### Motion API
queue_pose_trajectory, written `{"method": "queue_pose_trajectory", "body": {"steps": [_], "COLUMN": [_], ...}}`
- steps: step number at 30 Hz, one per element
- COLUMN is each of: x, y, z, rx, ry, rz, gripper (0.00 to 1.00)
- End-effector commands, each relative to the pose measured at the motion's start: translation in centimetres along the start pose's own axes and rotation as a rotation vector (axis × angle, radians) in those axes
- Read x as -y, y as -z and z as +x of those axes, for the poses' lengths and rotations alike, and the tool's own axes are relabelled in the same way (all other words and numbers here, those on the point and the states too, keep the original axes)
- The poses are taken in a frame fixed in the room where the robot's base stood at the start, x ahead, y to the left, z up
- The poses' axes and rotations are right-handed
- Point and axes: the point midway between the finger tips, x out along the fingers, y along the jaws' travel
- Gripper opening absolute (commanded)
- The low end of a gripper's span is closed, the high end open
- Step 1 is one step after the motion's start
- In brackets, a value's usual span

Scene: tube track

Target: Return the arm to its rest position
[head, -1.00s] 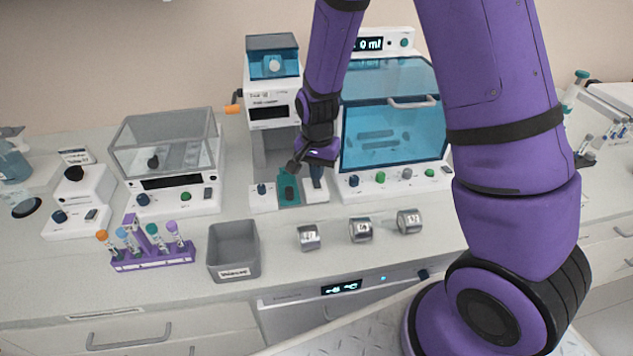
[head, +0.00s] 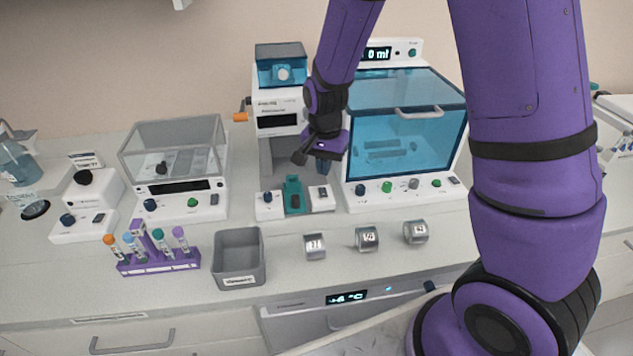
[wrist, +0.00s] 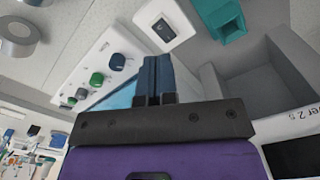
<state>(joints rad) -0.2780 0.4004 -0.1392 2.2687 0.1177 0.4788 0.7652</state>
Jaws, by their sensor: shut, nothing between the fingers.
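My gripper (head: 312,162) is at the end of the purple arm, raised above the base of the white dispensing machine (head: 277,100) on the bench. In the wrist view the two dark blue fingers (wrist: 157,78) lie side by side, shut and empty. A teal holder (head: 294,196) sits in the machine's base below the gripper, apart from it; it also shows in the wrist view (wrist: 222,20).
A blue-windowed cabinet (head: 400,120) stands right of the gripper. A clear-lidded instrument (head: 175,150), a purple tube rack (head: 158,262), a grey bin (head: 238,258) and three metal cylinders, one of them nearest the bin (head: 315,246), are on the bench. Air above the bench front is clear.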

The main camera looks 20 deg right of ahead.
Motion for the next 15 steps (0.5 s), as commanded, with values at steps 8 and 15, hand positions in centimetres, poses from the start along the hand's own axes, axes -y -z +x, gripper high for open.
{"method": "queue_pose_trajectory", "body": {"steps": [8, 15], "x": [-0.2, -2.2], "y": [0.0, -0.7], "z": [-1.1, -7.4], "rx": [-0.005, -0.038], "ry": [0.012, 0.078], "rz": [-0.014, -0.115], "gripper": [0.00, 0.00]}}
